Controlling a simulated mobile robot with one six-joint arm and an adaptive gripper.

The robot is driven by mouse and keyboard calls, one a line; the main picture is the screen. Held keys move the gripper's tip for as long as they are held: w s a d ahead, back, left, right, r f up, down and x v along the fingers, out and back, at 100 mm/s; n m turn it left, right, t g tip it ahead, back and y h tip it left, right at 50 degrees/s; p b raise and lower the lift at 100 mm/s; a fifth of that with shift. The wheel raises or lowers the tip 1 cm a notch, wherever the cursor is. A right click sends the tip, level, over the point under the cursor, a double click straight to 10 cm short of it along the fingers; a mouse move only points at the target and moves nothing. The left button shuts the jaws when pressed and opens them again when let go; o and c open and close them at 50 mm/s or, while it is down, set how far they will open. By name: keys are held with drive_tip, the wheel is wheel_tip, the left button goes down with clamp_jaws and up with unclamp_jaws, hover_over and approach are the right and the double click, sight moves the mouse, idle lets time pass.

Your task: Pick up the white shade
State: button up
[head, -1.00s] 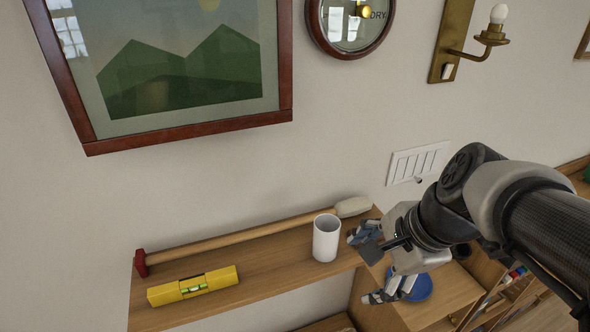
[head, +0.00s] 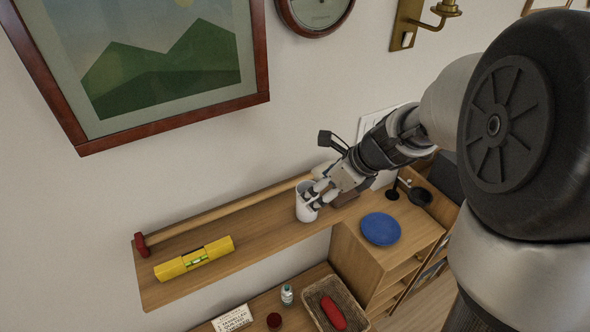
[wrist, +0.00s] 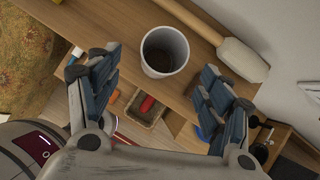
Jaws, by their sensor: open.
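The white shade (head: 305,207) is a plain white open-topped cylinder standing upright on the wooden wall shelf (head: 245,236). In the wrist view the white shade (wrist: 163,54) sits beyond and between the fingers, and I look down into its hollow inside. My gripper (head: 322,190) is right at the shade in the head view, with its fingers overlapping the shade's upper right. In the wrist view my gripper (wrist: 158,85) is open, with one blue-grey finger on each side and nothing between the pads. I cannot tell whether a finger touches the shade.
A yellow level (head: 194,258) lies at the shelf's left. Lower right are a blue plate (head: 380,229) and a basket (head: 321,304) with a red item.

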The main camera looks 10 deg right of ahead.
drive_tip(key=x, duration=0.4)
drive_tip(key=b+x, duration=0.1)
drive_tip(key=x, duration=0.2)
drive_tip(key=shift+w, duration=0.35)
drive_tip(key=shift+s+r, duration=0.1)
drive_tip(key=shift+c, duration=0.3)
drive_tip(key=c, duration=1.1)
drive_tip(key=shift+r, duration=0.1)
